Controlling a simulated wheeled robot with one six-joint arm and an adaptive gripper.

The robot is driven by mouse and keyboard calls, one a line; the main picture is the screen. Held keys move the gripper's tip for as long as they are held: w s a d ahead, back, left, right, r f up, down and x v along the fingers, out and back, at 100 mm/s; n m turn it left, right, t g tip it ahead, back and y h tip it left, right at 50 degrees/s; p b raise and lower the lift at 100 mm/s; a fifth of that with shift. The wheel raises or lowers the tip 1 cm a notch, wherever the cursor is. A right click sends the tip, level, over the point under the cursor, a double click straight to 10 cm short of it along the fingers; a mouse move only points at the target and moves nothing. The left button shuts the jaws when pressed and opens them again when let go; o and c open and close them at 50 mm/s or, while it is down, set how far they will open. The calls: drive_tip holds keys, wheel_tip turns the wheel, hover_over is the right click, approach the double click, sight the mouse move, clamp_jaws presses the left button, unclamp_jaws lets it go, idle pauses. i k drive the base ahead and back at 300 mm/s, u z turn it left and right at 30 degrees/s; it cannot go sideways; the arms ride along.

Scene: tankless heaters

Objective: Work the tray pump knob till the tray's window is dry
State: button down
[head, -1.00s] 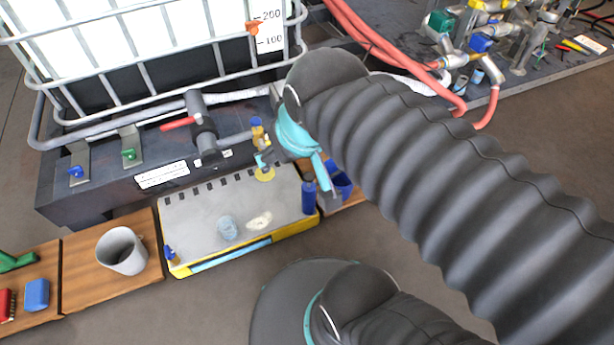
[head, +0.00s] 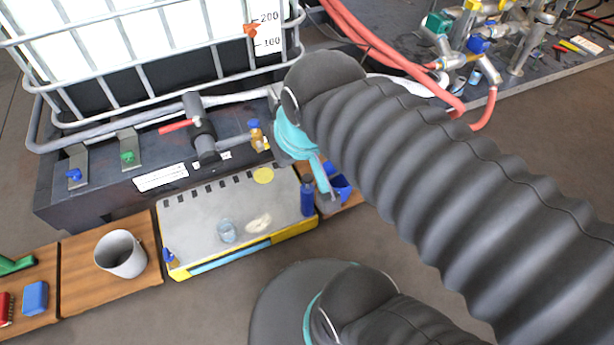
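The tray (head: 190,225) has a grey top and yellow sides and stands in front of the tank base. A light blue strip (head: 230,257), seemingly its window, runs along the front side. A dark blue upright cylinder (head: 307,197) stands at the tray's right end, and a small blue knob (head: 168,254) at its front left corner. I cannot tell which is the pump knob. My gripper (head: 328,188) is partly hidden by my wrist, close above the tray's right end. Its fingers are too unclear to judge, and contact with the blue cylinder cannot be told.
A caged white tank (head: 130,50) with a red-handled valve (head: 203,130) stands behind. A brass fitting with a blue cap (head: 256,135) is near my wrist. A grey cup (head: 120,254) stands left of the tray. A blue container (head: 341,187) is at right. Red hoses (head: 400,65) run behind my arm.

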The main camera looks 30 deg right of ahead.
sight(307, 179)
drive_tip(key=z, duration=1.25)
drive_tip(key=k, duration=0.7)
drive_tip(key=u, duration=1.05)
